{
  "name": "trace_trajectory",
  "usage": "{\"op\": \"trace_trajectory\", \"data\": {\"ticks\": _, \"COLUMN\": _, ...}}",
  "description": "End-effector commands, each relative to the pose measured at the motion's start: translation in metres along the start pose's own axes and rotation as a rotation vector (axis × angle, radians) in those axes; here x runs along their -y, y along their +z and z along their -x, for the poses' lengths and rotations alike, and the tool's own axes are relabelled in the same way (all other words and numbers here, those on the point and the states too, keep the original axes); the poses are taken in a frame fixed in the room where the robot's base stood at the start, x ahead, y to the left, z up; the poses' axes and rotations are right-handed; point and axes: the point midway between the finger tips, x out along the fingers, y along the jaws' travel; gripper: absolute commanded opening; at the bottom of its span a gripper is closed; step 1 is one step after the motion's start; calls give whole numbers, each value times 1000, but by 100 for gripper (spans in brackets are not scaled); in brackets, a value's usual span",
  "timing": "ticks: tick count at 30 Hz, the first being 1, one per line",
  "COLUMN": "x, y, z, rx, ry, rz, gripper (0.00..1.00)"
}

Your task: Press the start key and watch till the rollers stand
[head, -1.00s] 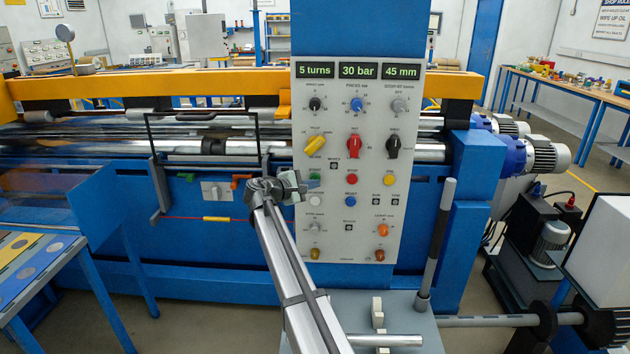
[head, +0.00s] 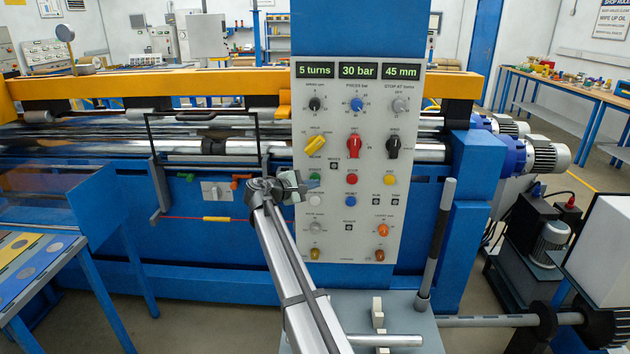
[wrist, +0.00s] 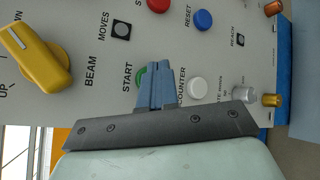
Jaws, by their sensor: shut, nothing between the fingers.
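The grey control panel (head: 335,215) faces me in the head view; its displays read 5 turns, 30 bar and 45 mm. My gripper (head: 312,184) is shut and empty at the panel's left part. In the wrist view its blue-grey fingertips (wrist: 155,66) lie over the green start key (wrist: 139,77) and hide part of it. I cannot tell whether they touch or press it. The shiny steel rollers (head: 180,146) run horizontally behind the panel; whether they turn cannot be told.
Close by the fingertips are the white counter button (wrist: 197,88), blue reset button (wrist: 203,20) and yellow beam knob (wrist: 38,55). A black-framed bar handle (head: 158,190) stands left of my arm. A grey lever (head: 437,240) stands at the lower right.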

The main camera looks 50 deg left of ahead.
Motion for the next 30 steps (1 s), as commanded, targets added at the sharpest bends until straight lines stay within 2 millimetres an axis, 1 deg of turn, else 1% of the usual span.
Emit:
{"op": "trace_trajectory", "data": {"ticks": 9, "x": -4, "y": -4, "z": -6, "rx": 0, "ry": 0, "rz": 0, "gripper": 0}}
{"op": "trace_trajectory", "data": {"ticks": 30, "x": -6, "y": -6, "z": -8, "rx": 0, "ry": 0, "rz": 0, "gripper": 0}}
